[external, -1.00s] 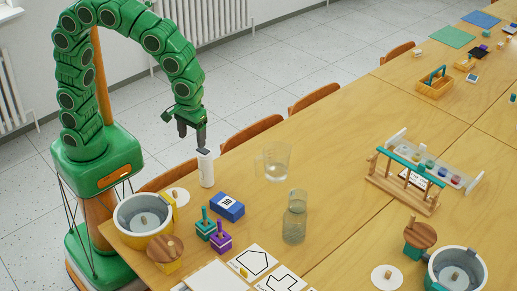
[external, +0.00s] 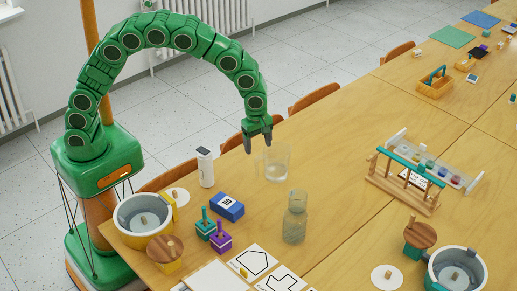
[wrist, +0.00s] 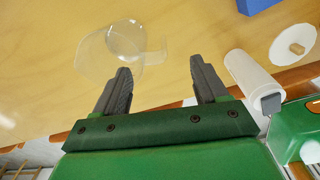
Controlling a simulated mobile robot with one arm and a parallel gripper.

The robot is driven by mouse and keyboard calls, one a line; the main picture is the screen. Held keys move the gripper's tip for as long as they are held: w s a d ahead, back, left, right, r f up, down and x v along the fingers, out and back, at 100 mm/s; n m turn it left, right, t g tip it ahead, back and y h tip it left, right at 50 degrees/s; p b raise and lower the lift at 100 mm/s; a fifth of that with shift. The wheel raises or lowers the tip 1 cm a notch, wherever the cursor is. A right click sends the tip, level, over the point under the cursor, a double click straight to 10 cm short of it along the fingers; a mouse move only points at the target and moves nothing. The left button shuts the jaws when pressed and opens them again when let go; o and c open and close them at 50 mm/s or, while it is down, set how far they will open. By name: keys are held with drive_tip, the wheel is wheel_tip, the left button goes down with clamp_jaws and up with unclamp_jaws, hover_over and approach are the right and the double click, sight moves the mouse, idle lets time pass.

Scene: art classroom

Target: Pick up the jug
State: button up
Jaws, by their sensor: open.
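The jug (external: 279,164) is a clear glass vessel standing upright on the wooden table, with its handle on the left side in the external view. In the wrist view the jug (wrist: 98,55) is at upper left, its handle pointing right. My gripper (external: 258,146) is above the handle side of the jug, fingers pointing down. In the wrist view my gripper (wrist: 160,66) is open and empty. The left finger overlaps the jug's outline and the handle shows between the fingers. I cannot tell whether anything touches.
A white bottle (external: 205,168) and a blue box (external: 227,207) stand left of the jug. A glass bottle (external: 294,222) is in front of it. A wooden rack (external: 400,187) stands to the right. Chairs line the back edge. Table between jug and rack is clear.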

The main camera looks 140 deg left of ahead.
sight(260, 157)
drive_tip(key=shift+a+f, duration=0.3)
drive_tip(key=shift+f, duration=0.2)
drive_tip(key=shift+a+f, duration=0.2)
drive_tip(key=shift+f, duration=1.55)
drive_tip(key=shift+a+f, duration=0.15)
drive_tip(key=shift+f, duration=1.6)
clamp_jaws()
